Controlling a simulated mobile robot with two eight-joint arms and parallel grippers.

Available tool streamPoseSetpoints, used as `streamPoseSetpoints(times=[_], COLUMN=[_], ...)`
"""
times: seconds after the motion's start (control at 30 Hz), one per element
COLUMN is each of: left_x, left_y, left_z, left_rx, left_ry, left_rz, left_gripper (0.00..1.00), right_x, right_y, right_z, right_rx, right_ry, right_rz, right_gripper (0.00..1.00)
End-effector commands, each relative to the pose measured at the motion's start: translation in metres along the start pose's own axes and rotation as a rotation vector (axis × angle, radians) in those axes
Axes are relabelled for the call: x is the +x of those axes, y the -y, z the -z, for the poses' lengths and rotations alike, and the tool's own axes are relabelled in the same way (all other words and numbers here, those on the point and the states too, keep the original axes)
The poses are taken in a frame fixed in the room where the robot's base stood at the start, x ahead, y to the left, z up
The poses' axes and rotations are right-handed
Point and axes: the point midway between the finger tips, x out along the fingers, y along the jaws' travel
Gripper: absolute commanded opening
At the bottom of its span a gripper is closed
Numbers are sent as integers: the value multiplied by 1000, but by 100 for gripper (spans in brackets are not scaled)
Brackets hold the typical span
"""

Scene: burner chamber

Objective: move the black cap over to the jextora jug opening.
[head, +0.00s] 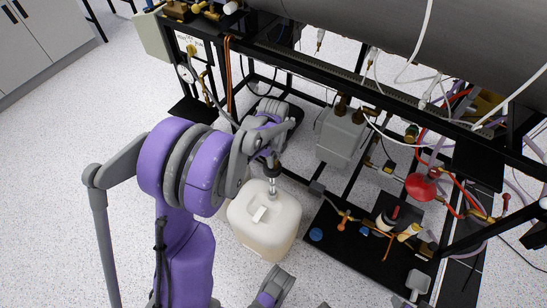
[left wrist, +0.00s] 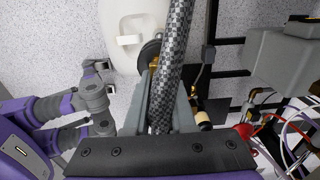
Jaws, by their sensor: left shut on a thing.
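The white jextora jug (head: 264,222) stands on the floor near the middle of the head view, handle on top. Its upper part also shows in the left wrist view (left wrist: 125,22). My left gripper (head: 271,168) is just above the jug's far top side, shut. In the left wrist view, a braided grey hose runs between its fingers. The black cap (left wrist: 149,52) shows as a dark disc with brass beside the hose, overlapping the jug's edge. I cannot tell whether it touches the opening, which is hidden. My right gripper (head: 268,295) is low, in front of the jug; its jaws are unclear.
A black metal frame (head: 285,68) with hoses stands behind the jug. A grey box (head: 341,135) sits inside it. The speckled floor at left is clear.

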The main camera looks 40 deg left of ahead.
Motion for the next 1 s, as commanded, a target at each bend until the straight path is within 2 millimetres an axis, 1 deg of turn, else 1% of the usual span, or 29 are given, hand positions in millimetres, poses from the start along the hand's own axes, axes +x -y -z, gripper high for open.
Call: streamPoseSetpoints(times=[1.0], left_x=[32], left_y=[0], left_z=[0], left_rx=[0], left_ry=[0], left_rz=[0], left_gripper=[0], right_x=[23], right_y=[0], right_z=[-8], right_rx=[0], right_ry=[8], right_rz=[0], right_gripper=[51])
